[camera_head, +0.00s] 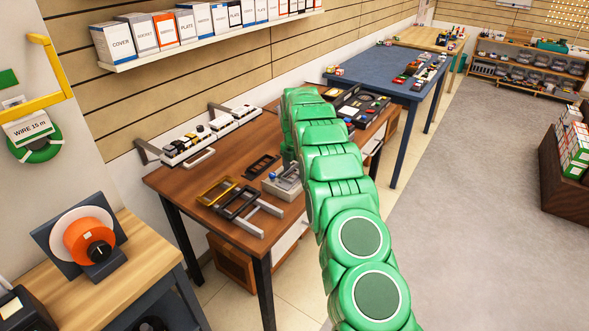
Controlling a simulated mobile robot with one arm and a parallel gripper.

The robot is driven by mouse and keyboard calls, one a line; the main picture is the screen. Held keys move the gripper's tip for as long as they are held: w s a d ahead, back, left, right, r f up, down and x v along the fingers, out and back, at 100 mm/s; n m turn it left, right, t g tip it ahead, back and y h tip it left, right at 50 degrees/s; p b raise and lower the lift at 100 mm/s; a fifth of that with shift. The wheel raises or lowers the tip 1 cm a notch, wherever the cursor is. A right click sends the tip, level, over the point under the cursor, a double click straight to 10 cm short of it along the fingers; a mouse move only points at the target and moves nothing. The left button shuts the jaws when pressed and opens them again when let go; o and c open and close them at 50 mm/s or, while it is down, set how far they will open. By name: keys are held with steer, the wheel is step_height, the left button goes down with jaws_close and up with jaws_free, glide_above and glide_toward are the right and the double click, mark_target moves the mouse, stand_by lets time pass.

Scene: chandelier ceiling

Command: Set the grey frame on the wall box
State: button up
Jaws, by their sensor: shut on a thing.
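My green arm reaches over the brown table (170,182) and bends down at its far end. My gripper (289,166) is small at the arm's end, just above a light grey piece. It is shut, but its fingers and what they hold are largely hidden by the arm. A grey block with a blue part (280,184), perhaps the wall box, stands right below it. I cannot tell the grey frame apart from this block, nor whether the two touch.
A gold frame (214,191) and black frames (238,203) lie left of the block, with another dark frame (262,166) behind. White modules (197,142) line the table's back. A black tray (361,106) lies right of the arm. A shelf of boxes (180,48) hangs above.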

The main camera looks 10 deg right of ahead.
steer(key=o, duration=1.1)
steer(key=shift+r, duration=0.1)
steer(key=shift+r, duration=2.9)
